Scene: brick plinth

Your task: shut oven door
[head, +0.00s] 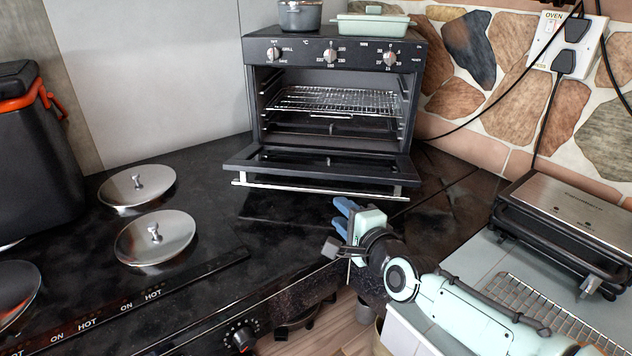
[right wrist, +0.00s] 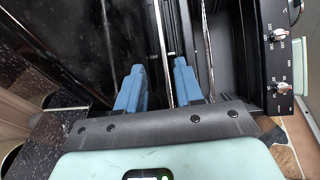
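The black countertop oven (head: 338,52) stands at the back of the counter, its door (head: 290,166) folded down and open. A silver bar handle (head: 275,186) runs along the door's front edge. A wire rack (head: 335,101) is inside the oven. My right gripper (head: 343,208) is just in front of and below the right part of the handle. In the right wrist view its blue fingers (right wrist: 158,85) are apart, and the bright handle (right wrist: 163,40) appears in line with the gap between them. Contact cannot be told. My left gripper is not in view.
A pot (head: 299,17) and a pale green dish (head: 371,26) sit on the oven. Hob plates with silver lids (head: 155,240) are at left, a contact grill (head: 575,215) and wire rack (head: 550,305) at right.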

